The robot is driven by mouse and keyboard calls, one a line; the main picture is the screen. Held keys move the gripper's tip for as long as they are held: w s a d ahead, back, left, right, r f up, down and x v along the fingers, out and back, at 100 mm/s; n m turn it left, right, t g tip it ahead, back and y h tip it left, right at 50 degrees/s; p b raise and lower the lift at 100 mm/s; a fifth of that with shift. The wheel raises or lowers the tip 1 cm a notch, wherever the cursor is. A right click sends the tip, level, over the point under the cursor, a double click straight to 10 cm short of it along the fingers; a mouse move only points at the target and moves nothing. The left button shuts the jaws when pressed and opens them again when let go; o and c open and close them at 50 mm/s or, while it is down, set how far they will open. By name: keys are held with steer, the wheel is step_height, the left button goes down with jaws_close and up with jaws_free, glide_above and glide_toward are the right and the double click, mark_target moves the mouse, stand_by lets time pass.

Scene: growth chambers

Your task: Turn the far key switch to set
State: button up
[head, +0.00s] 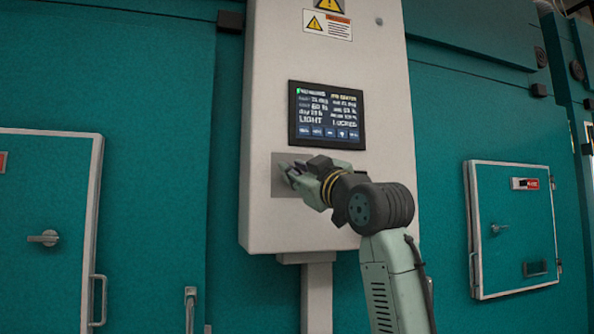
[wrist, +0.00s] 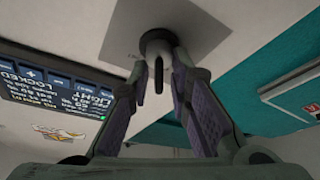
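The key switch (wrist: 155,42) is a dark round collar with a key (wrist: 158,76) standing out of it, on a grey plate (wrist: 190,25). The plate also shows in the head view (head: 283,190), below the screen, where my gripper hides the switch. My gripper (head: 291,176) reaches to the plate. In the wrist view its two purple-padded fingers stand apart, one on each side of the key. A gap shows between the key and each finger. The screen (head: 326,115) reads LIGHT and LOCKED.
The white control box (head: 385,120) stands on a post between teal chamber walls. A small door (head: 45,210) with a handle is at left and another (head: 512,245) at right. Warning labels (head: 327,23) are above the screen. The space around my arm is clear.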

jaws_close()
steer(key=shift+m, duration=0.3)
steer(key=m+t+h, duration=0.1)
steer(key=m, duration=0.3)
steer(key=m+t+h+b, duration=0.1)
steer(key=m+h, duration=0.1)
steer(key=m, duration=0.1)
steer(key=shift+d+m+t+b, duration=0.15)
steer(key=shift+m+t+b, duration=0.15)
steer(key=shift+m, duration=0.1)
steer(key=m+h, duration=0.2)
steer(key=m, duration=0.1)
steer(key=m+h, duration=0.2)
steer(key=m, duration=0.1)
steer(key=shift+d, duration=0.1)
steer(key=shift+w+d+m+h, duration=0.15)
steer(key=shift+m+h, duration=0.65)
steer(key=shift+m, duration=0.7)
steer(key=shift+f, duration=0.1)
steer(key=shift+o, duration=1.4)
jaws_free()
